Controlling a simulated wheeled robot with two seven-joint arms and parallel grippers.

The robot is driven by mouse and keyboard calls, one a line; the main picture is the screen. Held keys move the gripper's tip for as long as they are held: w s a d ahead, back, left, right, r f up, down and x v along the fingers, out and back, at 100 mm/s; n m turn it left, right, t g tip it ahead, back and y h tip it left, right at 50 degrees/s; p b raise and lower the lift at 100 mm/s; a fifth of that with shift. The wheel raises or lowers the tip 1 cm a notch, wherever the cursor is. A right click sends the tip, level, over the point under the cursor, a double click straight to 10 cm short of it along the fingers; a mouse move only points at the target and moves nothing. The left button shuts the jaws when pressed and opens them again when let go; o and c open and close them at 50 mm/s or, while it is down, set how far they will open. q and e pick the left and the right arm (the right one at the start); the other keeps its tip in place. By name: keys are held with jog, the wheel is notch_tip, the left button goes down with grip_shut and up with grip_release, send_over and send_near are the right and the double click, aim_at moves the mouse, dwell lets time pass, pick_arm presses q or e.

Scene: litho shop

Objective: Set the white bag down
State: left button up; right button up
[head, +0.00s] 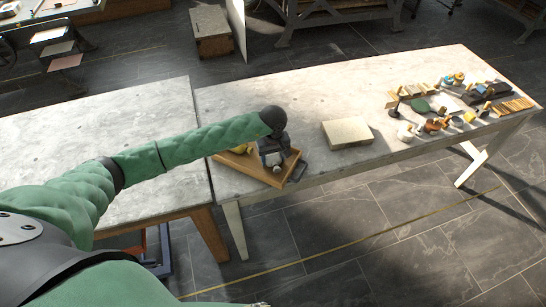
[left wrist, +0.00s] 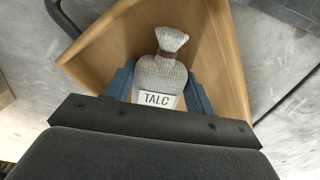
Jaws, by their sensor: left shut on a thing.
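The white bag (left wrist: 160,72) is a small grey-white cloth sack with a tied neck and a label reading TALC. It shows clearly in the left wrist view, between the two blue-grey fingers of my left gripper (left wrist: 158,88), which is shut on it. Behind the bag is a wooden tray (left wrist: 225,50) with raised sides. In the head view my left gripper (head: 275,155) is over the right part of this tray (head: 243,172), near the table's front edge. The bag is mostly hidden there. I cannot tell whether it touches the tray floor. My right gripper is out of view.
A pale rectangular block (head: 347,133) lies on the stone-topped table (head: 330,90), right of the tray. Several small tools and pots (head: 435,125) crowd the table's right end. A dark handle-like bar (head: 298,171) is beside the tray. The table behind the tray is clear.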

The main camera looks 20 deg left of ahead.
pick_arm(q)
jog(key=shift+f, duration=0.1)
jog(key=o, duration=1)
jog(key=shift+o, duration=0.2)
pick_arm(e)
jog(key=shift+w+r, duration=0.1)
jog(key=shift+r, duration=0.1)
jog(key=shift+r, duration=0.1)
